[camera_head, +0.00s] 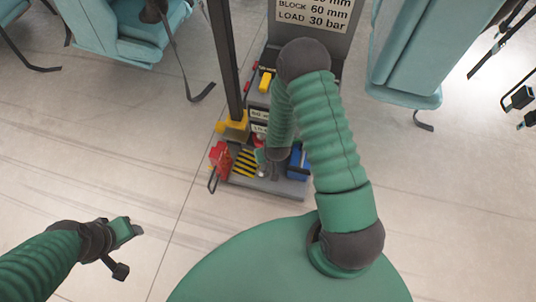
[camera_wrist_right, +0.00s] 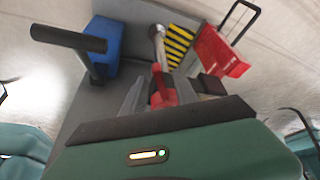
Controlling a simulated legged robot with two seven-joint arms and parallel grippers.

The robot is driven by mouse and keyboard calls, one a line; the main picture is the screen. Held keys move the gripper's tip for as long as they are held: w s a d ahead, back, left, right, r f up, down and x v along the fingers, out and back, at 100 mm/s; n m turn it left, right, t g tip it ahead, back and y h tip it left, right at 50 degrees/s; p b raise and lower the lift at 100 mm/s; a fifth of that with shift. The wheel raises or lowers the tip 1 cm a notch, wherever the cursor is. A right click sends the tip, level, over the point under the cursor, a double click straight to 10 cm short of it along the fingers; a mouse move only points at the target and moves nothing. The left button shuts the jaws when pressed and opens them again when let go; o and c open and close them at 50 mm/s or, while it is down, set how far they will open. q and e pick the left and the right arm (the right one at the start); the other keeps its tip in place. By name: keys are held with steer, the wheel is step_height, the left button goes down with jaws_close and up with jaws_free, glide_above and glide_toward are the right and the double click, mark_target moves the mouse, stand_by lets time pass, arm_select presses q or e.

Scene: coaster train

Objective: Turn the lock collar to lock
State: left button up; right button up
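A red part with a silver rod (camera_wrist_right: 157,38) beyond it shows in the right wrist view; I cannot tell for certain whether this red part (camera_wrist_right: 162,90) is the lock collar. My right gripper (camera_wrist_right: 163,82) has its two grey fingers apart, one on each side of the red part, with a gap seen towards the tips. I cannot tell whether they touch it. In the head view my right gripper (camera_head: 268,162) is low over the front of the machine's base, and my arm hides much there. My left gripper (camera_head: 138,230) is over bare floor, away from the machine; its fingers are too small to judge.
The machine's grey base (camera_head: 285,190) carries a blue block (camera_head: 298,163), a yellow-black striped plate (camera_head: 244,163) and a red box with a wire handle (camera_head: 219,158). A dark post (camera_head: 226,60) rises at left. Teal seats (camera_head: 405,60) stand on both sides. Floor at left is free.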

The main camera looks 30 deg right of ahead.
steer(key=shift+r, duration=0.2)
steer(key=shift+s+r+p, duration=0.15)
steer(key=shift+r+p, duration=0.35)
steer(key=shift+p, duration=0.15)
steer(key=s+a+p, duration=0.1)
steer(key=s+a, duration=0.2)
steer(key=s, duration=0.8)
steer(key=shift+s+a+f+p, duration=0.2)
steer(key=shift+s+a+p, duration=0.05)
steer(key=shift+a+p, duration=0.15)
